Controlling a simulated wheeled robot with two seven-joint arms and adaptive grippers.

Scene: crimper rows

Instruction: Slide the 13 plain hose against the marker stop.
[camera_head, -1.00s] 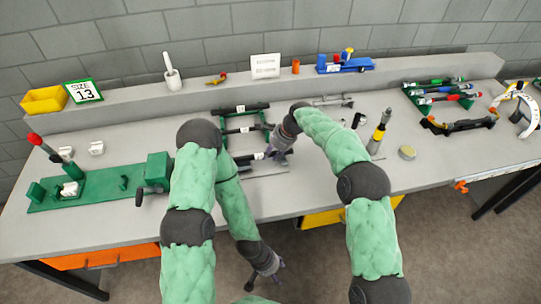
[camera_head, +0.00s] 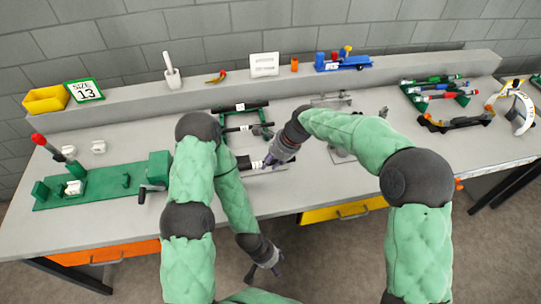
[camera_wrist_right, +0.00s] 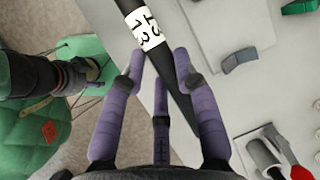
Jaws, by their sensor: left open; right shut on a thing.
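The 13 hose is a black tube with a white label printed 13 (camera_wrist_right: 148,32) in the right wrist view. In the head view its label end (camera_head: 257,164) shows just left of my right gripper (camera_head: 272,160). In the wrist view my right gripper (camera_wrist_right: 157,64) is shut on the hose just beside the label, and the tube runs on down-right behind the fingers. My left gripper (camera_head: 264,274) is open and empty, low in front of the bench. I cannot make out the marker stop for certain. A grey-green block (camera_wrist_right: 238,58) stands on a pale plate in the wrist view.
A green rack with black hoses (camera_head: 240,107) lies behind my right gripper. A green fixture (camera_head: 105,187) with a crank stands at the left. A size 13 sign (camera_head: 84,91) is on the back ledge. My right forearm covers part of the right bench.

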